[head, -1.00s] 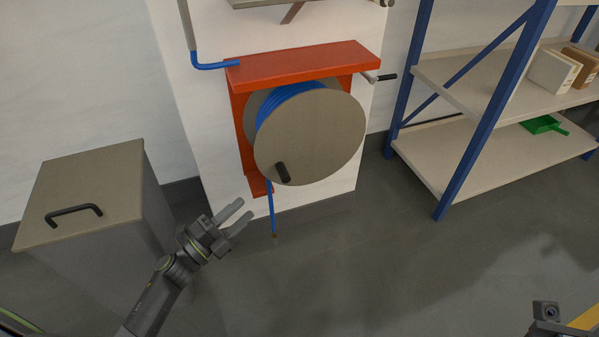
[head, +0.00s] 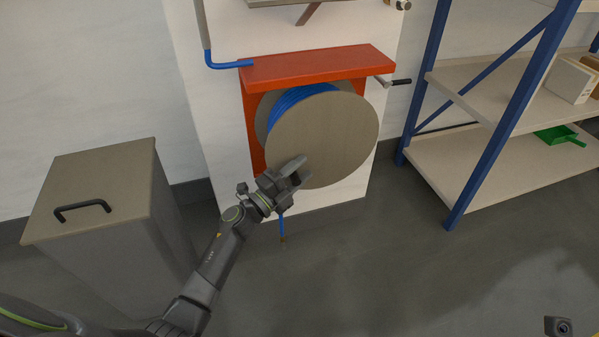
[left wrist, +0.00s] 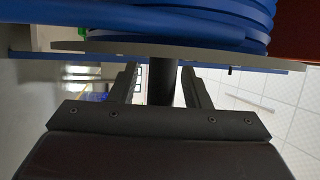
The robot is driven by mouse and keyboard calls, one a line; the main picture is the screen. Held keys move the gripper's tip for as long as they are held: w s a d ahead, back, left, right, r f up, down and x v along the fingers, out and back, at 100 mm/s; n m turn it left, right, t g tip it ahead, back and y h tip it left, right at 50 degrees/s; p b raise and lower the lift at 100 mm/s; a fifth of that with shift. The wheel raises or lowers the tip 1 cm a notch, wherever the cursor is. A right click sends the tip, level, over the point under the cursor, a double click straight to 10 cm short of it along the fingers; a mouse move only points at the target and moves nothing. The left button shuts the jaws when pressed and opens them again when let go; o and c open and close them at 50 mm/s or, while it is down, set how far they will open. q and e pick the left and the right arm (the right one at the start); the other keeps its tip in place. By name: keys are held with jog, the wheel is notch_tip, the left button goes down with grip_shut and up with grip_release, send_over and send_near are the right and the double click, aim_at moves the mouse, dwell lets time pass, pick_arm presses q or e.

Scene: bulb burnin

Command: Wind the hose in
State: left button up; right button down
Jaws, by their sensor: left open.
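The hose reel (head: 325,135) is a round tan disc in a red wall bracket (head: 310,67), with blue hose (head: 295,98) wound behind the disc. The hose's free end (head: 282,230) hangs below the reel. My left gripper (head: 297,172) is at the lower left of the disc and hides the black crank knob in the head view. In the left wrist view the dark knob (left wrist: 161,82) stands out from the disc's edge between my open fingers. Whether they touch it I cannot tell. In the head view my right gripper's fingers are out of view.
A grey bin with a tan lid and black handle (head: 83,210) stands at the left. A blue-framed shelf (head: 490,165) with boxes and a green dustpan (head: 560,136) stands at the right. A black-gripped lever (head: 400,82) sticks out right of the bracket.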

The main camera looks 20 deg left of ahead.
pick_arm(q)
grip_shut()
dwell(0.3)
jog(key=shift+r+p, duration=0.1)
jog(key=shift+p, duration=0.25)
